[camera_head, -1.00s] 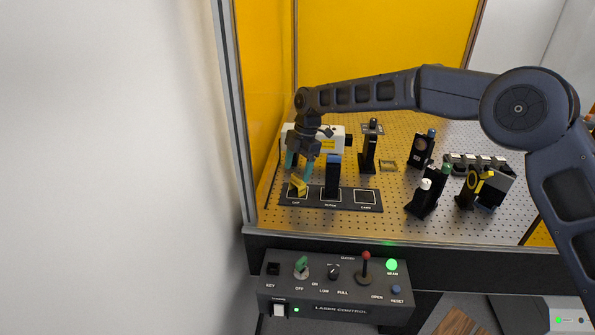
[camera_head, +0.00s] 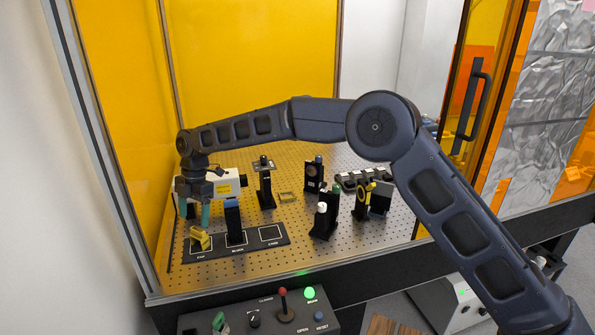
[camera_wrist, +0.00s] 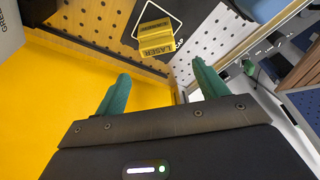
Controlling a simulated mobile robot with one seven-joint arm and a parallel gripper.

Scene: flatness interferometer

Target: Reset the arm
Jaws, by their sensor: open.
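My gripper (camera_head: 193,213) is at the left of the perforated board in the head view, pointing down, its teal fingers apart and empty. It is close to a yellow piece (camera_head: 200,238) on the left "CAP" square of a dark tray (camera_head: 268,246). In the wrist view my gripper (camera_wrist: 161,72) shows both teal fingers spread. The yellow piece, lettered "LASER" (camera_wrist: 156,38), lies beyond the fingertips, apart from them. My arm reaches from the lower right across the board.
A dark upright block (camera_head: 234,220) stands on the tray's middle square; the right square is empty. A white box (camera_head: 228,184) is close behind my gripper. Several optic mounts (camera_head: 265,185) stand on the board. Yellow panels (camera_head: 255,70) enclose it. A control box (camera_head: 260,318) is in front.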

